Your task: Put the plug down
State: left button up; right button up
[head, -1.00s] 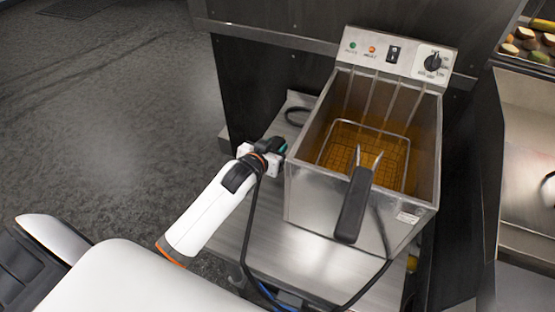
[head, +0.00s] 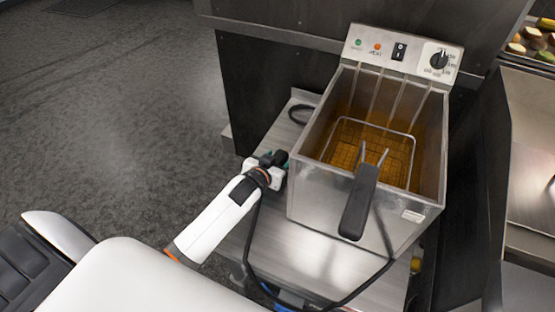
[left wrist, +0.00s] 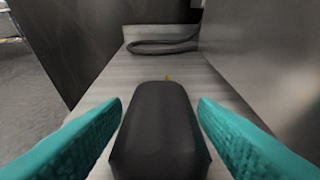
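The black plug (left wrist: 158,125) lies between the two teal fingers of my left gripper (left wrist: 160,108) in the left wrist view. The fingers stand apart, with a narrow gap on each side of the plug. A small yellowish bit shows at its far end. In the head view my left gripper (head: 277,160) is over the metal stand, close to the left wall of the fryer (head: 325,205); the plug is hard to make out there. I cannot tell for sure whether the plug touches the surface. My right gripper is not in view.
The fryer holds oil and a wire basket with a black handle (head: 359,203). A black cord (head: 247,245) loops down from near my gripper past the stand's front. The stand's top (head: 285,242) is clear in front of the fryer. A dark panel (head: 255,85) stands behind.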

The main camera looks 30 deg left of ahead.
pick_arm(q)
jog(key=shift+o, duration=0.2)
jog(key=shift+r, duration=0.15)
jog(key=shift+s+r, duration=0.1)
jog(key=shift+s, duration=0.1)
jog(key=p+v, duration=0.1)
jog(key=v, duration=1)
jog(key=shift+s+r, duration=0.15)
jog(key=shift+s, duration=0.1)
